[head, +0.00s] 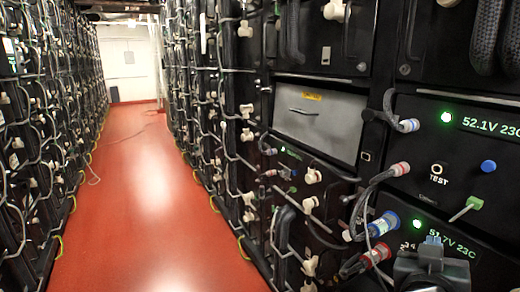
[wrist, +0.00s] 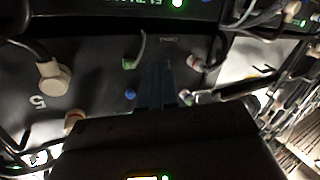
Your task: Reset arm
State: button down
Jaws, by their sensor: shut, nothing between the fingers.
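My gripper (head: 433,244) is at the lower right of the head view, in front of the lower battery module with the "51.7V 23C" readout (head: 452,244). Its fingers are shut and empty. In the wrist view the shut fingers (wrist: 158,82) point at a black panel (wrist: 95,70). A green plug (wrist: 129,63) and a blue button (wrist: 130,95) are left of the fingers there, and a red-ringed connector (wrist: 194,62) is to their right. I cannot tell whether the fingertips touch the panel.
A module reading "52.1V 23C" (head: 488,126) has a TEST button (head: 438,168). Blue-ringed (head: 383,224) and red-ringed (head: 377,254) cable connectors stick out near my gripper.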

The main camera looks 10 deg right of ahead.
jog(key=s+a+f+n+t+y, duration=0.2)
jog(key=s+a+f+n+y, duration=0.65)
jog(key=s+f, duration=0.6)
jog(key=s+a+r+m+y, duration=0.1)
jog(key=s+a+r+y, duration=0.1)
jog(key=s, duration=0.7)
jog(key=s+a+r+m+t+y, duration=0.1)
jog(key=s+a+r+y, duration=0.1)
jog(key=s, duration=0.8)
notch_tip(320, 180, up, 2)
jog(key=shift+s+a+r+p, duration=0.25)
jog(key=shift+a+p, duration=0.05)
jog(key=shift+a, duration=0.45)
dwell(1.5)
